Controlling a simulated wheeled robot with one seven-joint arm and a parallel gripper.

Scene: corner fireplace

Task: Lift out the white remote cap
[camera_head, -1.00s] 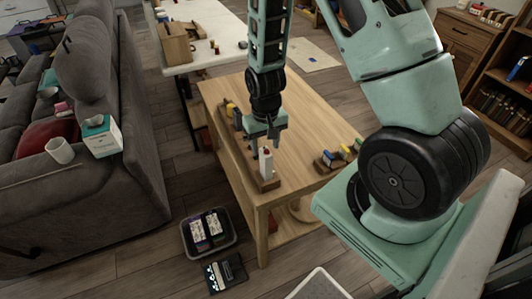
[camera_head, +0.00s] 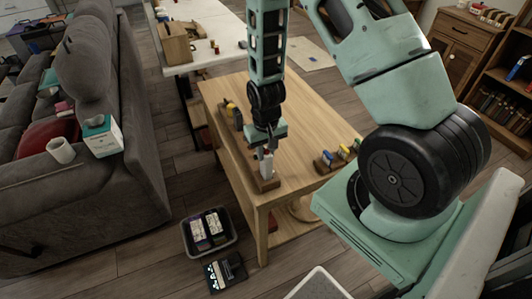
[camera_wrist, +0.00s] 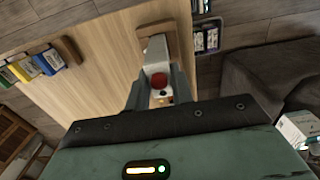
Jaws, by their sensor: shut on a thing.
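The white remote cap (camera_head: 266,169) stands upright at the near end of a wooden holder (camera_head: 264,187) on the wooden table. In the wrist view the white remote cap (camera_wrist: 157,47) is a pale bar, and a red round spot (camera_wrist: 159,80) shows between the fingers. My gripper (camera_head: 265,155) points down over the holder's near end and is shut on the white remote cap. The gripper also shows in the wrist view (camera_wrist: 158,72), with one finger on each side of it. The cap's lower end meets the holder; I cannot tell whether it sits in a slot.
The wooden table (camera_head: 308,146) has clear top right of the holder. A second holder with yellow, blue and dark items (camera_head: 338,158) stands at its right edge. A grey bin (camera_head: 208,235) and a dark case (camera_head: 226,271) lie on the floor. A grey sofa (camera_head: 130,150) is left.

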